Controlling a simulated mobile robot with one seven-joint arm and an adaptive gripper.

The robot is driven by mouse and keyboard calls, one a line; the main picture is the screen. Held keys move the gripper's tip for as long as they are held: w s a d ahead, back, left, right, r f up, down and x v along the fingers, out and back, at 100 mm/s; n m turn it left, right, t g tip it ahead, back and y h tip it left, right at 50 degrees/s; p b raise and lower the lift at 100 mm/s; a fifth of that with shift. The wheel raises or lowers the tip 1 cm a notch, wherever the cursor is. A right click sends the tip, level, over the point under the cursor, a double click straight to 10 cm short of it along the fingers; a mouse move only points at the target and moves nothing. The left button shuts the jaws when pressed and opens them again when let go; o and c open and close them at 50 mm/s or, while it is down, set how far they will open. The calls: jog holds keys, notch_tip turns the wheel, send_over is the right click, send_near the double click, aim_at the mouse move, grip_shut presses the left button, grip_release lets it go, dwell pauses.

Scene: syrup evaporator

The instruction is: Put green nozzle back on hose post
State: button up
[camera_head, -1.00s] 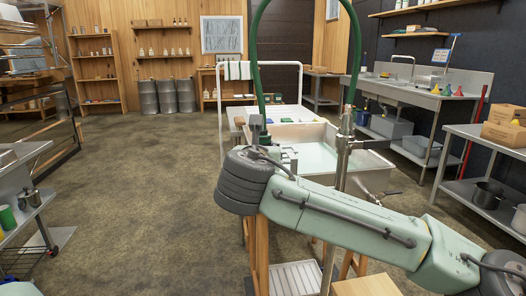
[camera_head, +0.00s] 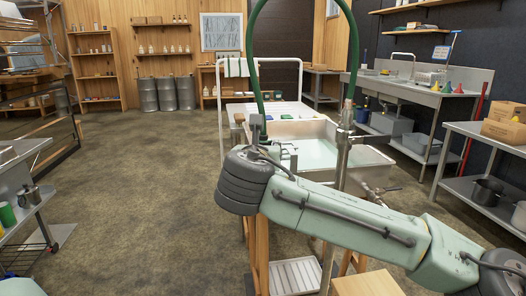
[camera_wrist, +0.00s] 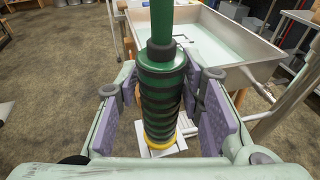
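The green nozzle (camera_wrist: 162,100) is ribbed with dark rings and a yellow ring at its lower end. It hangs upright below the green hose (camera_wrist: 161,22) in the wrist view. My gripper (camera_wrist: 162,82) has its two purple-padded fingers on either side of the nozzle, with gaps showing between pads and nozzle, so it looks open around it. In the head view the hose (camera_head: 250,45) arcs overhead and comes down behind my wrist, which hides the nozzle. The metal hose post (camera_head: 344,140) stands upright just right of my wrist, partly behind my arm.
A steel basin (camera_head: 374,160) of pale liquid stands behind the post. A white pipe frame (camera_head: 301,80) with cloths rises beyond it. A sink bench (camera_head: 440,98) and a steel table (camera_head: 462,180) line the right side. The floor (camera_head: 140,190) at left is open.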

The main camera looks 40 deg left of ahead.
jog(key=o, duration=0.3)
jog(key=shift+f, duration=0.1)
jog(key=v, duration=1.2)
